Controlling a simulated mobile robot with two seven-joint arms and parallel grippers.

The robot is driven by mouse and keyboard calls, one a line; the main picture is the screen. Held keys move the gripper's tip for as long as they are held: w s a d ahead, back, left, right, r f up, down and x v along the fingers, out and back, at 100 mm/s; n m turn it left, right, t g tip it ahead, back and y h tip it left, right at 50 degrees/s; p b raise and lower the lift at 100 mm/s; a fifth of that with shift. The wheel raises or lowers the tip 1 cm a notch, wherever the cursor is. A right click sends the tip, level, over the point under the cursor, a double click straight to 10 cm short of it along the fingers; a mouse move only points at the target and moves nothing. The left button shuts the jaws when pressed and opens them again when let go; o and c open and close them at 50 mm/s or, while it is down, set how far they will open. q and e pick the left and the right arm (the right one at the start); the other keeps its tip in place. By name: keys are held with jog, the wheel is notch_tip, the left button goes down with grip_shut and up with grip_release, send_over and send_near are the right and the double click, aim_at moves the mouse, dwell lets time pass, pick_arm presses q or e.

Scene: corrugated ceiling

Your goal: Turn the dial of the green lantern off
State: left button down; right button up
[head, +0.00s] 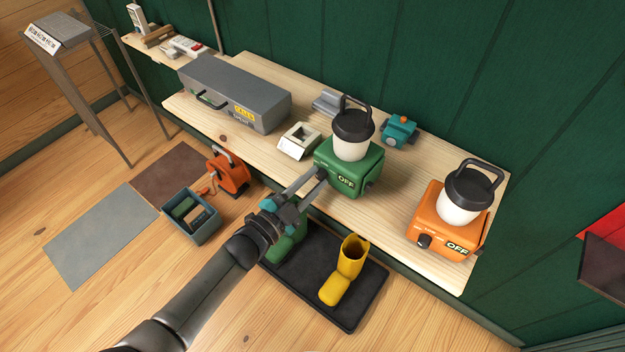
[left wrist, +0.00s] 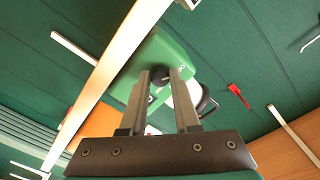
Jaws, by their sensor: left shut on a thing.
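The green lantern (head: 362,165) stands on the wooden bench near its front edge, with a white globe, black cap and handle. Its front face carries the word OFF. My left gripper (head: 316,178) reaches up from the lower left to the lantern's left front, where its small black dial sits. In the left wrist view my two fingers (left wrist: 160,78) are on either side of the dial (left wrist: 159,74), against the green body (left wrist: 152,52). They are shut on the dial, which the fingers partly hide. My right gripper is not in view.
An orange lantern (head: 448,222) stands to the right on the bench (head: 395,198). A grey toolbox (head: 235,92), a white device (head: 298,141) and a teal object (head: 399,131) are also there.

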pick_arm(q)
jog(key=c, duration=0.6)
grip_release()
jog(key=shift+c, duration=0.2)
jog(key=shift+s, duration=0.1)
jog(key=p+v, duration=0.1)
jog(key=v, duration=1.4)
